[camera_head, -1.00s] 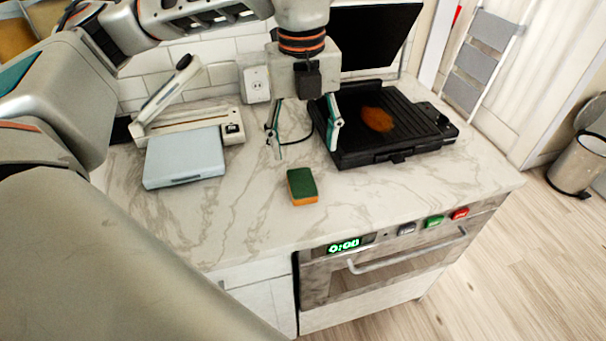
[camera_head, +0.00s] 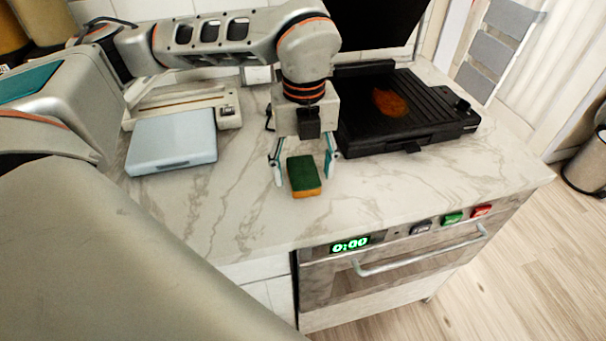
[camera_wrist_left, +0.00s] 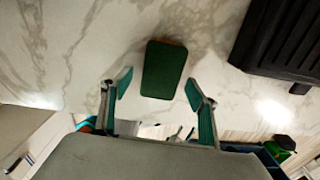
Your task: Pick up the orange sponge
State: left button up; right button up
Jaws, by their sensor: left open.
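The orange sponge (camera_head: 305,178) lies flat on the marble counter, with a dark green top and an orange side. In the left wrist view the sponge (camera_wrist_left: 164,70) shows its green face, just beyond the fingertips and roughly between their lines. My left gripper (camera_head: 304,172) points down at the sponge, open, with one finger on each side of it in the head view. The gripper also shows in the left wrist view (camera_wrist_left: 158,88), with nothing held between its fingers. Whether a finger touches the sponge is hard to tell. My right gripper is not in view.
A black grill (camera_head: 405,118) with an orange-brown patch stands close to the right of the gripper. A pale blue box-like item (camera_head: 172,142) lies on the left. An oven (camera_head: 395,260) is below the counter's front edge. The counter between box and sponge is clear.

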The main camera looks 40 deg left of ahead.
aim_at(304, 175)
pick_arm(q)
jog(key=shift+f, duration=0.4)
jog(key=c, duration=0.8)
jog(key=shift+o, duration=0.2)
jog(key=shift+r, duration=0.15)
notch_tip(304, 175, up, 20)
jog(key=p, duration=0.2)
jog(key=shift+c, duration=0.6)
